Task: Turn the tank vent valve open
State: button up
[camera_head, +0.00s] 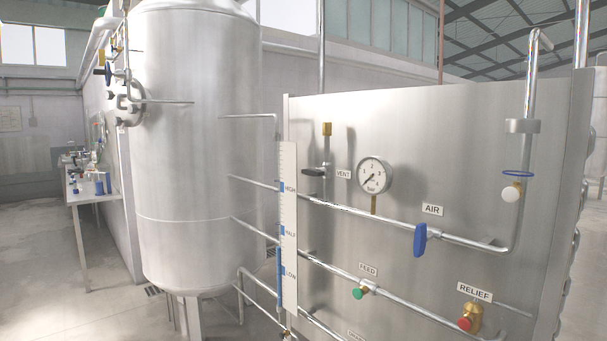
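The vent valve (314,172) has a small dark lever handle and sits left of the VENT label (343,174) on the steel panel. Its lever lies roughly level, across a short upright pipe that has a brass-coloured fitting (327,129) at the top. I cannot tell from this view whether the valve is open or closed. The large steel tank (190,150) stands to the left of the panel. My gripper is not in view.
The panel (430,130) also carries a pressure gauge (374,175), a blue AIR handle (420,240), a green FEED knob (358,293) and a red-knobbed RELIEF valve (470,318). A level scale (288,215) stands at its left edge. A table (88,196) is far left.

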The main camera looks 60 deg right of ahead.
aim_at(313, 172)
jog(key=z, duration=0.15)
jog(key=i, duration=0.95)
jog(key=u, duration=0.1)
